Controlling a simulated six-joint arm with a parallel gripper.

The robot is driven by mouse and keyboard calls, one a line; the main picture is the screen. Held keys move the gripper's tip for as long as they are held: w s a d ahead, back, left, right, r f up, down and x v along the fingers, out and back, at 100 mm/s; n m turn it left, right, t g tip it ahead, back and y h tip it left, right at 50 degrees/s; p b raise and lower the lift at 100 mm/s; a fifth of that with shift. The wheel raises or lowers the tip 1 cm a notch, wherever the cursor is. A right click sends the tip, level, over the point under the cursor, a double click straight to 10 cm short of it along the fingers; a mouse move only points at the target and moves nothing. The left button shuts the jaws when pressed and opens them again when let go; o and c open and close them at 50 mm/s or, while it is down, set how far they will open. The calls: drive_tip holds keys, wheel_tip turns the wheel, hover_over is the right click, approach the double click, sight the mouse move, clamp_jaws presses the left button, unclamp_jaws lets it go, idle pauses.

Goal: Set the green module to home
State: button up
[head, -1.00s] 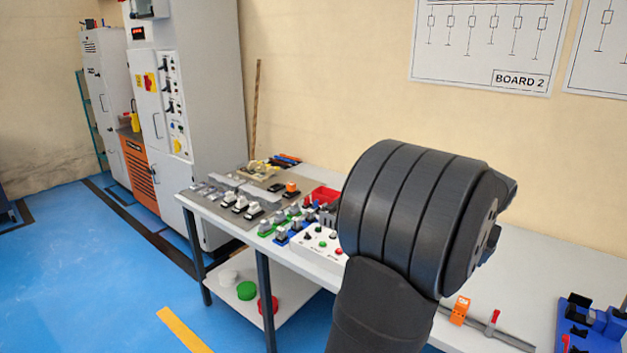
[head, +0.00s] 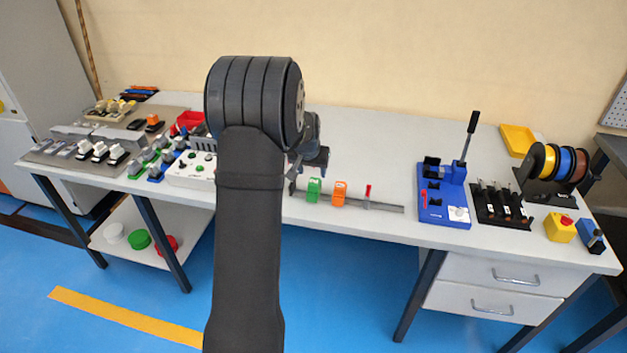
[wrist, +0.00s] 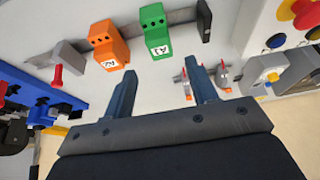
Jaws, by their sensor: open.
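The green module (head: 314,190) sits on a grey rail (head: 385,207) on the table, to the left of an orange module (head: 339,193). In the wrist view the green module (wrist: 155,31) is marked A1 and the orange module (wrist: 108,46) A2. A red-handled piece (head: 367,196) stands on the rail to the right of the orange module. My gripper (wrist: 160,80) is open, its two fingers pointing toward the rail, with the green module beyond the fingertips and apart from them. In the head view my arm hides most of the gripper.
A blue bender-like fixture (head: 445,196) with a black lever stands right of the rail. A white button box (head: 190,170) and several switches are to the left. A tool holder (head: 502,207), wire spools (head: 553,165) and a yellow tray (head: 518,140) are farther right. Table behind the rail is clear.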

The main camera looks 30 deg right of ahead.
sight(314, 181)
drive_tip(key=x, duration=0.7)
drive_tip(key=shift+r, duration=0.1)
